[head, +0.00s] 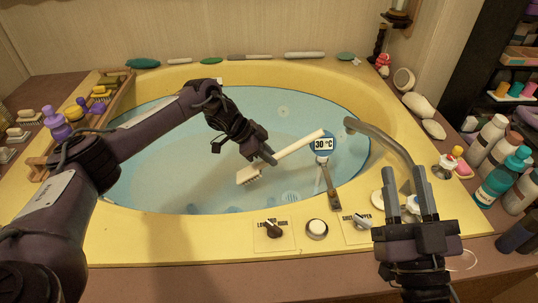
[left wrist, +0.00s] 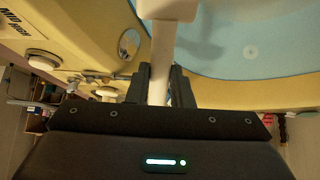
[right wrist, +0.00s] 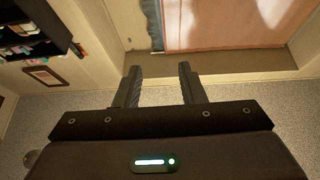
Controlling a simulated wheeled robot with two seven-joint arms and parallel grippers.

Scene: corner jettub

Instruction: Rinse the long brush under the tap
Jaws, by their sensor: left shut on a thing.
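The long brush (head: 300,143) has a cream handle and a pale bristle head (head: 248,175). My left gripper (head: 268,157) is shut on its handle, near the bristle head, over the tub water. The handle slants up to the right, its end close to the temperature display. In the left wrist view the handle (left wrist: 160,65) runs between the fingers. The grey curved tap (head: 385,140) arches over the tub's right side; its spout end is right of the handle. I see no water stream from it. My right gripper (head: 408,187) is open and empty, fingers up, in front of the tap's base.
The yellow tub rim (head: 180,245) carries a dark knob (head: 272,229), a white knob (head: 317,229) and a lever (head: 360,221) in front. A "30 °C" display (head: 323,144) stands in the tub. Bottles (head: 503,177) crowd the right; a wooden tray (head: 112,100) lies left.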

